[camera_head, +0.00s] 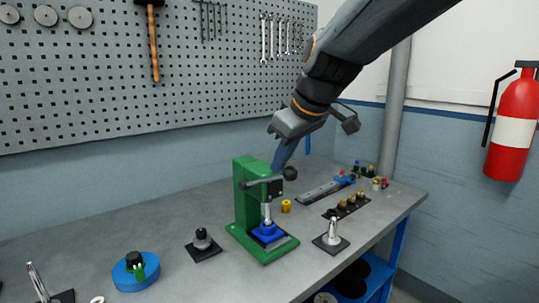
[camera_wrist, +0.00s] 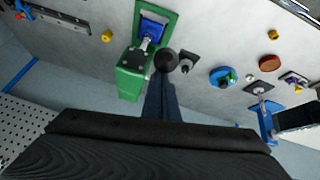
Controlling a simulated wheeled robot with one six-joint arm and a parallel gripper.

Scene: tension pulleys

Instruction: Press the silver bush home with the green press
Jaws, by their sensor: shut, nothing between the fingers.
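The green press (camera_head: 247,195) stands on the bench with a blue block (camera_head: 268,231) on its base. Its silver ram (camera_head: 267,212) comes down to the block. I cannot make out the silver bush apart from the ram there. The press lever ends in a black ball knob (camera_head: 290,173), at the right of the press head. My gripper (camera_head: 279,166) is shut and empty, its fingertips pointing down close to the knob. In the wrist view the fingertips (camera_wrist: 163,80) lie just beside the knob (camera_wrist: 166,62); contact cannot be told.
A dark knob-like part on a black pad (camera_head: 203,246) and a blue round holder (camera_head: 135,271) stand left of the press. The pegboard (camera_head: 120,75) rises behind.

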